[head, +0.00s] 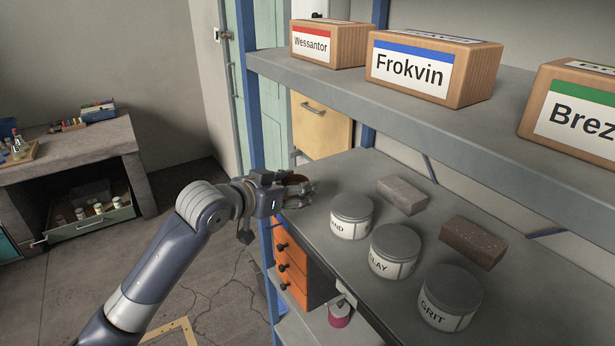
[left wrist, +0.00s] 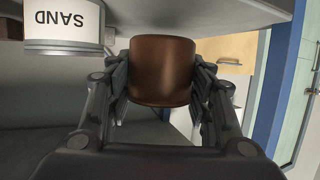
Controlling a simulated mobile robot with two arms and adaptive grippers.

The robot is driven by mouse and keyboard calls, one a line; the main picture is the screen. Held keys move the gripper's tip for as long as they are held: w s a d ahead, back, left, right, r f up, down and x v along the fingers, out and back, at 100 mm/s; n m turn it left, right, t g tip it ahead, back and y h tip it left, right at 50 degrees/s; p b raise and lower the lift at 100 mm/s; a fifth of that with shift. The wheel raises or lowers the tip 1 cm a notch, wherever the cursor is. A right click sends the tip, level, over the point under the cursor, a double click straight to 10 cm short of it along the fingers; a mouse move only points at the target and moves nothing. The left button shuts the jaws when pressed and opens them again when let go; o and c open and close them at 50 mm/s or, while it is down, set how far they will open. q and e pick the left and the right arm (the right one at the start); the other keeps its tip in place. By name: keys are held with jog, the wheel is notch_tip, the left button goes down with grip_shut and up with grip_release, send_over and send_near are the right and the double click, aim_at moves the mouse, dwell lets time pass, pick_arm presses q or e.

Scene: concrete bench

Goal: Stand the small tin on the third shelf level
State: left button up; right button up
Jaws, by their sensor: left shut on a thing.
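The small tin (left wrist: 161,70) is a copper-brown cylinder between the fingers of my left gripper (left wrist: 162,95). In the head view my left gripper (head: 300,188) is at the left end of the middle grey shelf (head: 340,265), left of the SAND canister. Its fingers hide nearly all of the tin there. The left wrist picture is upside down, with the shelf board along its top edge. I cannot tell whether the tin touches the board. My right gripper is not in view.
Canisters marked SAND (head: 351,217), CLAY (head: 394,251) and GRIT (head: 449,298) stand on this shelf, with a grey block (head: 402,195) and a brown block (head: 472,242) behind. The upper shelf (head: 420,105) holds labelled boxes. A blue post (head: 248,90) stands at the left. Orange drawers (head: 292,272) sit below.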

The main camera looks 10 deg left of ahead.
pick_arm(q)
jog(key=w+p, duration=0.1)
jog(key=w, duration=0.2)
jog(key=w+a, duration=0.1)
jog(key=w, duration=0.2)
jog(key=w+p, duration=0.1)
jog(key=w, duration=0.2)
jog(key=shift+w+a+f+p, duration=0.3)
jog(key=shift+w+f, duration=0.05)
jog(key=shift+w, duration=0.05)
jog(key=shift+w+f, duration=0.15)
jog(key=shift+w, duration=0.35)
notch_tip(320, 180, down, 3)
jog(key=shift+s+r+p, duration=0.1)
jog(key=shift+p, duration=0.85)
jog(key=shift+f, duration=0.25)
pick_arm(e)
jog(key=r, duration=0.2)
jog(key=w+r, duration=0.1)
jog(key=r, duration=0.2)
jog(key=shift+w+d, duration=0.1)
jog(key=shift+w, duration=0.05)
pick_arm(q)
jog(key=shift+f, duration=0.1)
jog(key=shift+f, duration=0.15)
jog(key=o, duration=1.2)
